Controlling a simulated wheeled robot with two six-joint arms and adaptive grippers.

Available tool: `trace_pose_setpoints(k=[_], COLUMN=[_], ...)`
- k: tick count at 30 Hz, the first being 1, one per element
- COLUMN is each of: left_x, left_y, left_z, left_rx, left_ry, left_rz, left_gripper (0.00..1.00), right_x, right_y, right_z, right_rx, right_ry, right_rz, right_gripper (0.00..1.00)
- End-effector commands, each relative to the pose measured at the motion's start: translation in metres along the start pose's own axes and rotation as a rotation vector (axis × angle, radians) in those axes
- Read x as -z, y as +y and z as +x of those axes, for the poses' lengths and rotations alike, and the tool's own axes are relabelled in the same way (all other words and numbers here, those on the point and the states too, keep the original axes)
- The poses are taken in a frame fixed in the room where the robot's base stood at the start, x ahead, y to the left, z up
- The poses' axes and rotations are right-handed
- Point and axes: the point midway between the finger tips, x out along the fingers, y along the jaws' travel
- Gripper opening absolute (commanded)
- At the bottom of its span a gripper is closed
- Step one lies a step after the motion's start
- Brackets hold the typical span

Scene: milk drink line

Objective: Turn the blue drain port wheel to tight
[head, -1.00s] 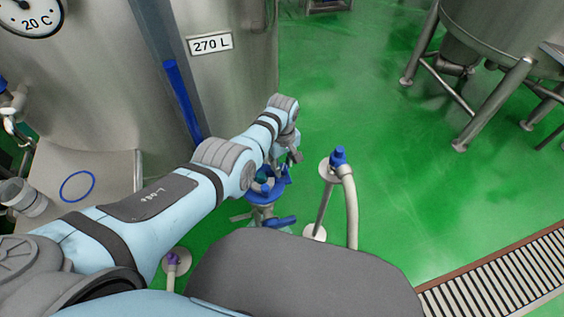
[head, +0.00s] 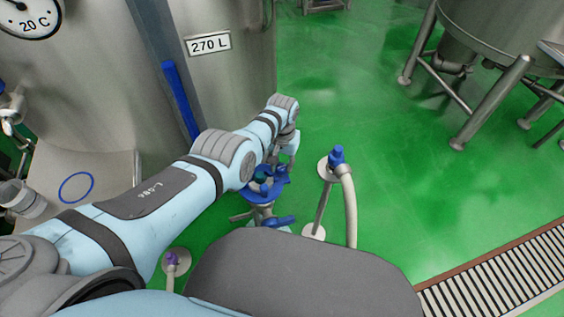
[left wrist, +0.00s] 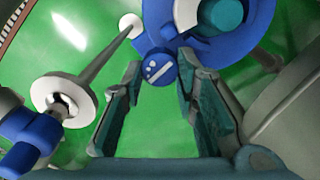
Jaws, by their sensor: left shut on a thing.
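The blue drain port wheel (head: 266,189) sits on a metal fitting low beside the tank, partly covered by my left arm. In the left wrist view the wheel (left wrist: 205,45) is at the top, with a teal hub and a round blue knob (left wrist: 161,68) with white marks at its edge. My left gripper (head: 288,160) is at the far right edge of the wheel. Its two fingers (left wrist: 160,78) stand on either side of the knob, shut on it. The contact itself is hard to see. My right gripper is not in view.
A hose post with a blue fitting (head: 337,157) stands close to the right of the wheel. A blue lever (head: 280,221) lies just below it. The 270 L tank (head: 235,90) stands behind. Green floor (head: 420,190) is open to the right, up to a drain grate (head: 500,275).

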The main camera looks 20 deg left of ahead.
Motion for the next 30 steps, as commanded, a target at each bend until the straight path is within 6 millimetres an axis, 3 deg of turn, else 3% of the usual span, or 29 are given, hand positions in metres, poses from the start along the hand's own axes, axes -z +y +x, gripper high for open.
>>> trace_pose_setpoints(k=[10,25,26,30], left_x=[0.0009,0.001,0.001,0.0007], left_y=[0.0006,0.0006,0.0006,0.0006], left_z=[-0.001,-0.001,-0.001,-0.0007], left_rx=[0.0,0.001,0.001,0.001], left_ry=[0.002,0.003,0.003,0.002], left_rz=[0.14,0.162,0.161,0.161], left_gripper=[0.0,0.0,0.29,0.47], right_x=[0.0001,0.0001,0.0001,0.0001], right_y=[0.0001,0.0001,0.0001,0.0], right_z=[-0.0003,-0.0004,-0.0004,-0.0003], right_rx=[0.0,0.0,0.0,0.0], right_ry=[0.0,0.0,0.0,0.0], right_rz=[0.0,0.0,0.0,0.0], right_gripper=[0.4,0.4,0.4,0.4])
